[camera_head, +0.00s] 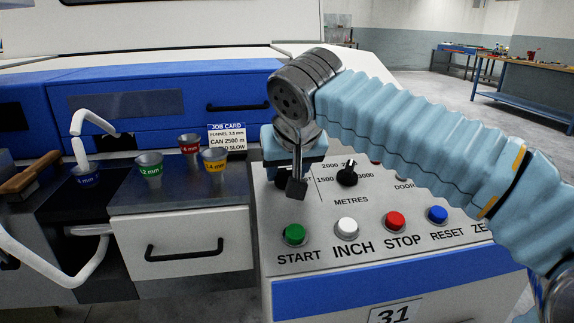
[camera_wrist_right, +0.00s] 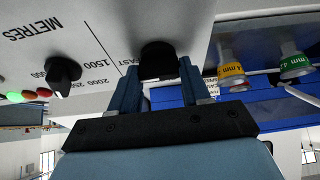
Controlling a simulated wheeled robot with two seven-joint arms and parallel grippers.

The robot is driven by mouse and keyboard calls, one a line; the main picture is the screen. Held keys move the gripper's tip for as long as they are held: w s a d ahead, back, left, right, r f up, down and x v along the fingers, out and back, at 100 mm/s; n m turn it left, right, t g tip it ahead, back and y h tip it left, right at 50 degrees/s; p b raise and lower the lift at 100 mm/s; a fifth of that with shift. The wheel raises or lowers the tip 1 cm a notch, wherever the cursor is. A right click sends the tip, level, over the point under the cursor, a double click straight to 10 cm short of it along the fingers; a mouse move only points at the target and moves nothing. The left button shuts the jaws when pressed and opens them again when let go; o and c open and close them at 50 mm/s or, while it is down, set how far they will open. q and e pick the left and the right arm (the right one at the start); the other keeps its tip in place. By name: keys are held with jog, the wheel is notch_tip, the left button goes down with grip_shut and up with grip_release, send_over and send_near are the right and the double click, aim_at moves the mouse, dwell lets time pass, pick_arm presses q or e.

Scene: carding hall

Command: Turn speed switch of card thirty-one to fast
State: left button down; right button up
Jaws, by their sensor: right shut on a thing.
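The control panel (camera_head: 330,235) of the card bears the number plate 31 (camera_head: 396,312). My right gripper (camera_head: 297,188) reaches down over the panel's left part and covers the speed switch in the head view. In the right wrist view, its two blue fingers (camera_wrist_right: 158,84) are shut on the black switch knob (camera_wrist_right: 158,60), one on each side. The letters "AST" show beside the knob, partly hidden by a finger. Which way the knob points cannot be seen. My left gripper is not in view.
The METRES knob (camera_head: 347,174) is close right of the gripper. Green (camera_head: 294,234), white (camera_head: 346,228), red (camera_head: 395,220) and blue (camera_head: 438,214) buttons line the panel's front. Several funnels stand on the left ledge near the job card (camera_head: 227,138), whose last line ends in SLOW.

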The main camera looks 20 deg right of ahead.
jog(key=shift+m, duration=0.3)
jog(key=o, duration=1.1)
jog(key=shift+c, duration=0.2)
jog(key=p+v, duration=0.1)
jog(key=v, duration=1.2)
jog(key=shift+s+a+r, duration=0.25)
jog(key=shift+r, duration=0.05)
